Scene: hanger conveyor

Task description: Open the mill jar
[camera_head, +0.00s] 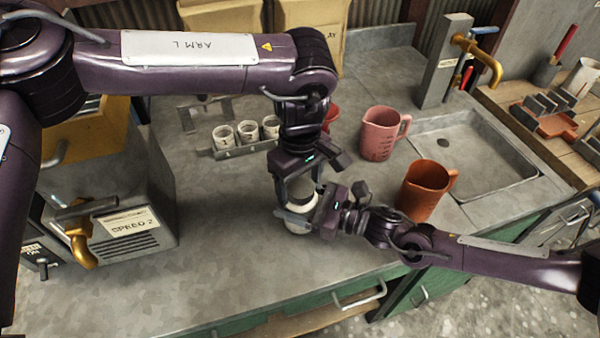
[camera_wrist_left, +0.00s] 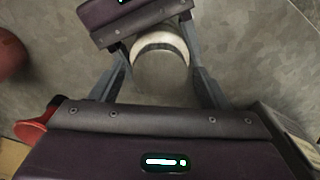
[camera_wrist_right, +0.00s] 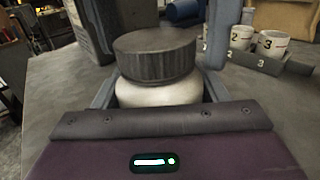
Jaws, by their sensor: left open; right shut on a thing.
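The mill jar (camera_head: 299,222) is a white pot with a dark grey ribbed lid. It stands upright on the grey worktop in the head view, partly hidden by both grippers. My right gripper (camera_head: 300,216) comes in from the right and is shut on the jar's white body, below the lid. In the right wrist view the white body (camera_wrist_right: 158,92) and the ribbed lid (camera_wrist_right: 155,56) show clearly, with the lid seated on top. My left gripper (camera_head: 300,190) points down over the lid, open, its fingers on either side. The left wrist view shows the lid (camera_wrist_left: 161,76) between these fingers; contact cannot be told.
Several numbered white cups (camera_head: 247,132) stand in a rack behind the jar. A pink jug (camera_head: 378,135) and an orange-red jug (camera_head: 421,193) stand to the right, near the sink (camera_head: 470,165). A grey machine (camera_head: 125,215) stands at left. The front worktop is clear.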

